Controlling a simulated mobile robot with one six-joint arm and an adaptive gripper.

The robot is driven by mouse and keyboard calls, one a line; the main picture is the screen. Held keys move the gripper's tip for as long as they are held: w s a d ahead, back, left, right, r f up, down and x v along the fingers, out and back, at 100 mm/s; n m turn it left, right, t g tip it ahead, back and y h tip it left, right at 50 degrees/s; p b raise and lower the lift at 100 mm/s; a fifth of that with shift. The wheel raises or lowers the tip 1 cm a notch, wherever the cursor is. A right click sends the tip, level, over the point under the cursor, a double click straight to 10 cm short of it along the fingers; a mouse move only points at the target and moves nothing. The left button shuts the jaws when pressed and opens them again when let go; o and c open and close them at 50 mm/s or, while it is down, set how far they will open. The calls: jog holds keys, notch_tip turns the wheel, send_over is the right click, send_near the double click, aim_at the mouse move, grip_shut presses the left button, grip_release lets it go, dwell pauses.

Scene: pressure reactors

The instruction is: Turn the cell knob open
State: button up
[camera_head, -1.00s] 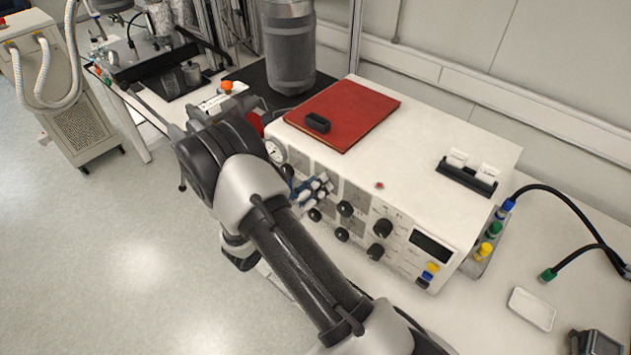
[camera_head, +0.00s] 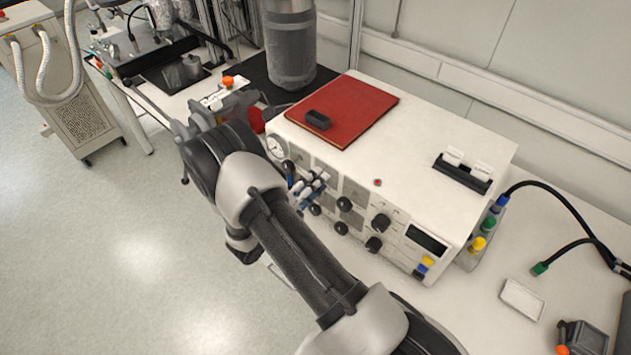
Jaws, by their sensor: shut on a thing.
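My gripper (camera_head: 228,108) is partly visible past the bend of my arm, at the left end of the white control box. It is shut on the cell knob, which my gripper and wrist largely hide, so its angle cannot be told. An orange knob (camera_head: 229,82) stands just behind my gripper, above a white labelled plate (camera_head: 216,97). A red round part (camera_head: 256,121) shows just right of my gripper, partly covered.
The white control box (camera_head: 420,135) carries a gauge, several black knobs, blue and white fittings (camera_head: 310,186) and a red folder (camera_head: 362,103). A grey cylinder (camera_head: 290,50) stands behind. Cables lie at the right.

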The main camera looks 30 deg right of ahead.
dwell(0.5)
jog(key=o, duration=1.1)
jog(key=shift+a, duration=0.1)
jog(key=v, duration=1.2)
